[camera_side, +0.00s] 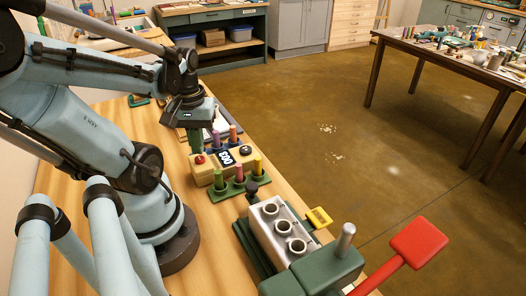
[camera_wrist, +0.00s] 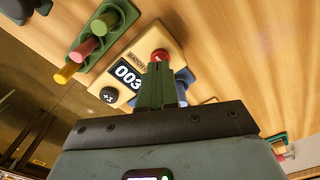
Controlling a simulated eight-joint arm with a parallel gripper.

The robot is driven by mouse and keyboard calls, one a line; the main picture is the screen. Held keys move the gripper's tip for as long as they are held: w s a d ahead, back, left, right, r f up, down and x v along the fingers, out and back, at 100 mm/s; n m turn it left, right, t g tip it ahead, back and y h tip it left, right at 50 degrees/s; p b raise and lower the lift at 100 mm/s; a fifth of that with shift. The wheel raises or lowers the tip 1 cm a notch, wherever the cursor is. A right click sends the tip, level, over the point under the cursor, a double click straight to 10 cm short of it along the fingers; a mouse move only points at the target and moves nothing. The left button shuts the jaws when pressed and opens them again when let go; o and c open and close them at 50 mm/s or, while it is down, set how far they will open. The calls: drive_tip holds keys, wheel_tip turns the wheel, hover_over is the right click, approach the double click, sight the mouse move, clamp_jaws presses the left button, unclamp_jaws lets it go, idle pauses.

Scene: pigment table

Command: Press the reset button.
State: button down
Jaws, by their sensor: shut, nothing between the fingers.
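A tan counter box (camera_side: 213,171) stands on the wooden bench, its display (camera_side: 225,158) reading 003. A red button (camera_side: 199,159) sits at one end of its top and a black button (camera_side: 246,150) at the other. In the wrist view the red button (camera_wrist: 160,54) shows just past my fingertips, and the black button (camera_wrist: 108,95) is marked +1. My gripper (camera_side: 197,150) is shut and empty, its green fingers pointing down directly over the red button. In the wrist view my gripper (camera_wrist: 159,66) covers the button's near edge. I cannot tell whether the tips touch it.
A green rack (camera_side: 228,189) with coloured sticks stands in front of the box, and more sticks stand behind it. A grey and green machine (camera_side: 285,230) with three round openings and a red-ended lever (camera_side: 418,243) is at the bench's front right.

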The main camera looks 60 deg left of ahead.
sight(200, 158)
idle(0.4)
drive_tip(key=shift+f, duration=1.05)
drive_tip(key=shift+r, duration=2.55)
drive_tip(key=w+d+r+m+t, duration=0.3)
drive_tip(key=w+d+m+t, duration=0.4)
drive_tip(key=w+d+m, duration=0.5)
drive_tip(key=w+d, duration=0.2)
drive_tip(key=w, duration=0.1)
drive_tip(key=shift+d, duration=0.35)
